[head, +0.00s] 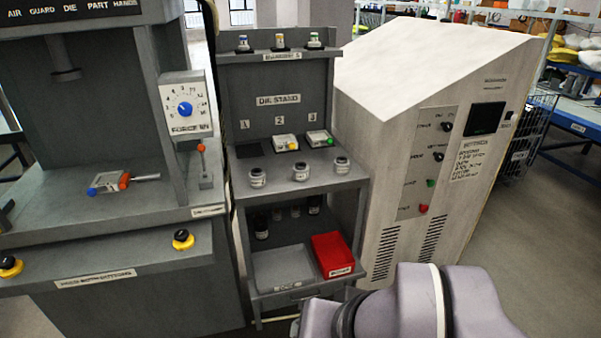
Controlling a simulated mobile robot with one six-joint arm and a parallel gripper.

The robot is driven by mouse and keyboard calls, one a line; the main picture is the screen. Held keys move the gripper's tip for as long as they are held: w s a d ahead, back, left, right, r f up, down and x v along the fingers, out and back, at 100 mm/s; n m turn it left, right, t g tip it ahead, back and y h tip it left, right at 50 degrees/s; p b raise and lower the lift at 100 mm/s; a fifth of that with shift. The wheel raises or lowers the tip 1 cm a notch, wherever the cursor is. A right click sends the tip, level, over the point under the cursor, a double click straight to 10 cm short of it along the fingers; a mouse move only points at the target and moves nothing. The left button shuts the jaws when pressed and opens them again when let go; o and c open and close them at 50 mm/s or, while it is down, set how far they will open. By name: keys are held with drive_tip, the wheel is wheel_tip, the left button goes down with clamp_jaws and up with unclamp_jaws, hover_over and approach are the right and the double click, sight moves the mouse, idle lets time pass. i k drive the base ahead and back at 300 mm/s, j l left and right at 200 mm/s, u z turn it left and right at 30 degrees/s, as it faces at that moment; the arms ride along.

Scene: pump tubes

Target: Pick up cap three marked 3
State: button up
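The grey die stand (278,100) is in the middle of the head view, with positions labelled 1, 2 and 3. Three small pale jar-like pieces stand in a row along its front edge: a left one (257,178), a middle one (301,172) and a right one (342,165). Their markings are too small to read, so I cannot tell which piece is cap three. The right one stands nearest the label 3 (312,117). A plate with a green knob (319,139) lies under that label. My gripper is out of view; only my arm shows at the bottom.
Three small vials (279,42) stand on the top shelf. A red bin (332,255) and dark bottles (261,227) are below. A press with a die (109,183) is left. A pale control cabinet (440,120) stands close on the right.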

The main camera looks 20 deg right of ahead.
sight(339, 169)
drive_tip(key=i+l+z, duration=0.3)
drive_tip(key=i, duration=0.65)
drive_tip(key=i+j+z, duration=0.1)
drive_tip(key=i+z, duration=0.2)
drive_tip(key=i, duration=0.65)
